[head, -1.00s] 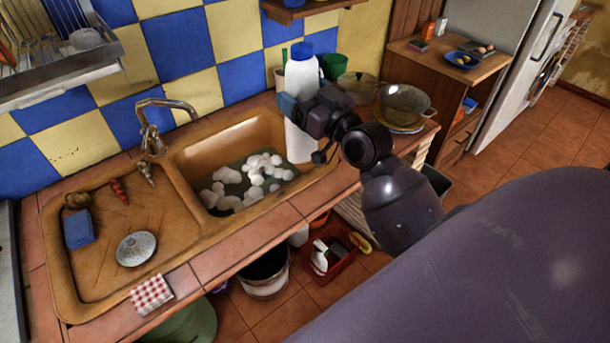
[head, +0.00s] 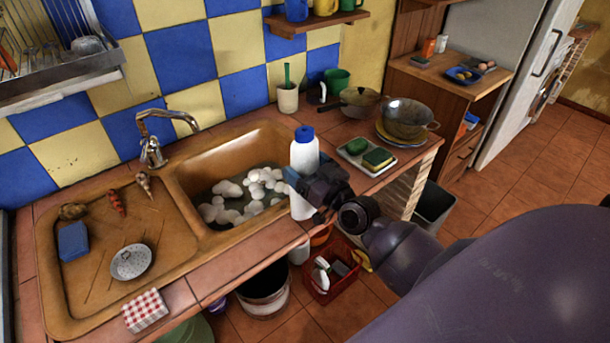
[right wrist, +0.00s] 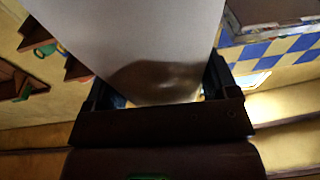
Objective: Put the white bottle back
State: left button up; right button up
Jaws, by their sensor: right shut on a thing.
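The white bottle (head: 303,160) with a blue cap is upright in my right gripper (head: 303,184), at the right end of the sink basin in the head view. The gripper is shut on the lower half of the bottle. In the right wrist view the bottle's white side (right wrist: 130,40) fills the space between the jaws (right wrist: 160,105). I cannot tell from the head view how far the bottle's base is above the counter edge. My left gripper is not in view.
The sink (head: 185,165) holds foam. Below the counter are a red crate (head: 335,280) and a bucket (head: 264,290).

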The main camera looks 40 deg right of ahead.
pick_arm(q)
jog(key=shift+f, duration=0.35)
pick_arm(e)
jog(key=shift+f, duration=1.05)
pick_arm(q)
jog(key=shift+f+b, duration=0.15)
jog(key=shift+b, duration=0.15)
pick_arm(e)
jog(key=shift+f, duration=0.15)
jog(key=o, duration=0.6)
jog(key=shift+c, duration=0.2)
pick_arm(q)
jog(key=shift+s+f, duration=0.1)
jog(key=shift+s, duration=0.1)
pick_arm(e)
jog(key=shift+o, duration=1.3)
